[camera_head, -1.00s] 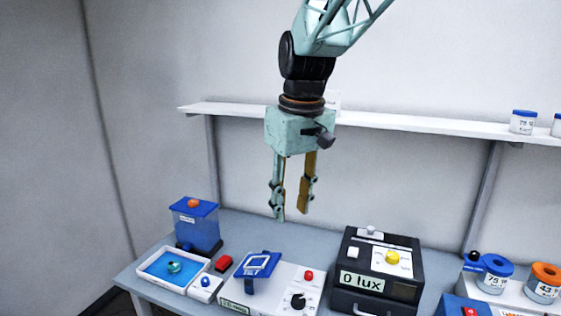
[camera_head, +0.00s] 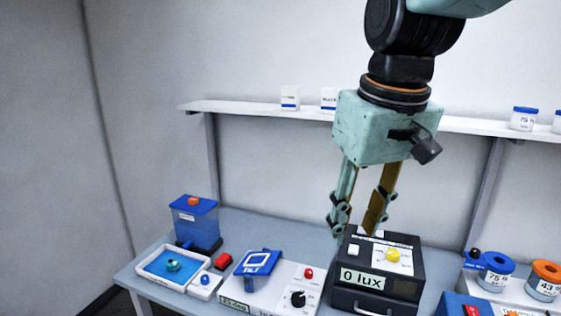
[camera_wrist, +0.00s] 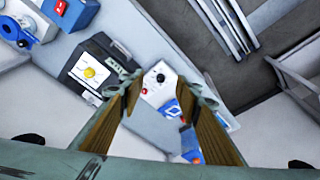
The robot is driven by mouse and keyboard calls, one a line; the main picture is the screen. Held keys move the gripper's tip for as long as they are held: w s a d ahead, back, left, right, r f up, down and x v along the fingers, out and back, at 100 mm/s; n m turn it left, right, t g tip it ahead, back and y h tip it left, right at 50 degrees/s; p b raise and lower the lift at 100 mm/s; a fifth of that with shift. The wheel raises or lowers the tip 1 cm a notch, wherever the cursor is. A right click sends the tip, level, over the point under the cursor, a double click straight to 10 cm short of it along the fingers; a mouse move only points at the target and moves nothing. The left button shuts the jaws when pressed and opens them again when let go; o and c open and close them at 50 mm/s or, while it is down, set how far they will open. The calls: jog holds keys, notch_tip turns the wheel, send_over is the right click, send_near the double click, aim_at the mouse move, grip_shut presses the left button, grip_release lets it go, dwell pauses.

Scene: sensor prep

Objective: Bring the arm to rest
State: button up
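My gripper (camera_head: 356,228) hangs pointing down in the head view, in front of and above the black box with the "0 lux" display (camera_head: 376,271). Its two fingers are apart with nothing between them. In the wrist view my gripper (camera_wrist: 168,88) also shows spread fingers and an empty gap. Through that gap the white device with a black knob (camera_wrist: 160,78) shows below. The fingers hide part of the black box's back edge in the head view.
A blue-lidded container (camera_head: 196,224), a white tray with blue inside (camera_head: 172,265) and a white device with a blue-framed screen (camera_head: 258,262) stand left on the bench. Jars (camera_head: 495,278) stand right. A wall shelf (camera_head: 255,109) runs behind the arm.

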jog(key=s+d+f+m, duration=0.1)
jog(key=s+d, duration=0.1)
jog(key=s, duration=0.4)
jog(key=s+d+f+m, duration=0.1)
jog(key=s+d+f, duration=0.1)
jog(key=s, duration=0.5)
jog(key=s+d+f+m+t+b, duration=0.1)
jog(key=s+d, duration=0.2)
jog(key=s, duration=0.4)
jog(key=shift+d+f+m+h, duration=0.3)
